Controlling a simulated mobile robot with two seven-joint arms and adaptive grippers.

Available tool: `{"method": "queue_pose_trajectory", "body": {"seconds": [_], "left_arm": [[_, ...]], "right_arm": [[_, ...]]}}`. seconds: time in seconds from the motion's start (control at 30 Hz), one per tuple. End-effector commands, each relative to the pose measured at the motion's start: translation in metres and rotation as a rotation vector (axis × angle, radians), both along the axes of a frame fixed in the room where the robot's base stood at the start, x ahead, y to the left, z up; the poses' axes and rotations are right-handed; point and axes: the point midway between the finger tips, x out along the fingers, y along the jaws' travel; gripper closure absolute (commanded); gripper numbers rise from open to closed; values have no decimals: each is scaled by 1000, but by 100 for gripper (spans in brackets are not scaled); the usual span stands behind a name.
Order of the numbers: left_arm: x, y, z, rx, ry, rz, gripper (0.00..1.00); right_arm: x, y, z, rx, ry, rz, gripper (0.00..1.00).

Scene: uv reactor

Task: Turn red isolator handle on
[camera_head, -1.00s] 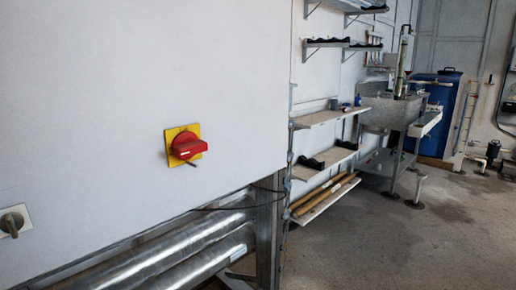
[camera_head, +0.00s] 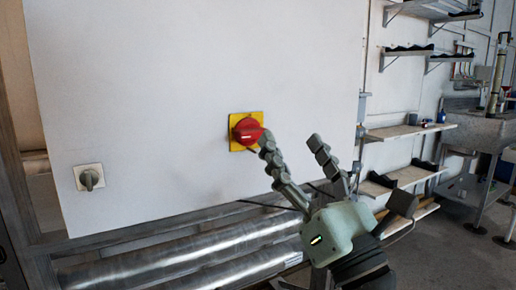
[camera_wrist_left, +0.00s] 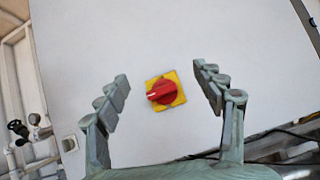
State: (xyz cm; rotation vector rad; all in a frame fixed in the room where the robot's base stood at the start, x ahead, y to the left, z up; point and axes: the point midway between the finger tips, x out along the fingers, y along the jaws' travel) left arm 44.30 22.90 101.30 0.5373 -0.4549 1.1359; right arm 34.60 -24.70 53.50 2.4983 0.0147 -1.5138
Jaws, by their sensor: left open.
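The red isolator handle (camera_head: 246,130) sits on a square yellow plate (camera_head: 258,118) on a white panel. In the left wrist view the red handle (camera_wrist_left: 161,92) lies between my open fingers, with a gap on both sides, and its grip points left. My left gripper (camera_head: 296,142) is open and empty, in front of the panel just right of the handle in the head view. One fingertip overlaps the plate's right edge there. I cannot tell from this view whether it touches. The left gripper (camera_wrist_left: 162,88) also shows in the wrist view. My right gripper is not in view.
A grey rotary switch (camera_head: 89,178) is on the panel's lower left. Shiny pipes (camera_head: 180,262) run below the panel. Wall shelves (camera_head: 410,130) and a steel sink (camera_head: 480,125) stand to the right. The panel face around the handle is clear.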

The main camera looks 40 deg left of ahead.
Motion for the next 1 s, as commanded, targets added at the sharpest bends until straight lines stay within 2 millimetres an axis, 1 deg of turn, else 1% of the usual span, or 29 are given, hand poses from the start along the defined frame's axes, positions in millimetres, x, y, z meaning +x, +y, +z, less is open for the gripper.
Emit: {"method": "queue_pose_trajectory", "body": {"seconds": [0.03, 0.1, 0.2, 0.27, 0.37, 0.47, 0.6, 0.8, 1.0], "left_arm": [[-4, 7, -7, -94, -31, -16, 31], [-6, 13, -17, -195, -53, -29, 31], [-7, 18, -25, -276, -68, -40, 31], [-7, 22, -26, -296, -71, -41, 31], [-4, 31, -23, -301, -72, -39, 31], [1, 44, -16, -298, -72, -38, 31], [9, 64, -7, -295, -71, -38, 31], [18, 82, 0, -296, -69, -38, 31], [19, 86, 1, -297, -68, -39, 31]], "right_arm": [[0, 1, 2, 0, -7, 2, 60], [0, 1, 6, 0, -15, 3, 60], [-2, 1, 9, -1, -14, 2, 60], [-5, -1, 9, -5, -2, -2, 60], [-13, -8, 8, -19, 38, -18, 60], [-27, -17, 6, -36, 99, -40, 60], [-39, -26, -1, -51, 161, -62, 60], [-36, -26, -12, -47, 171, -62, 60], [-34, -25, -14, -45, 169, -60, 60]]}}
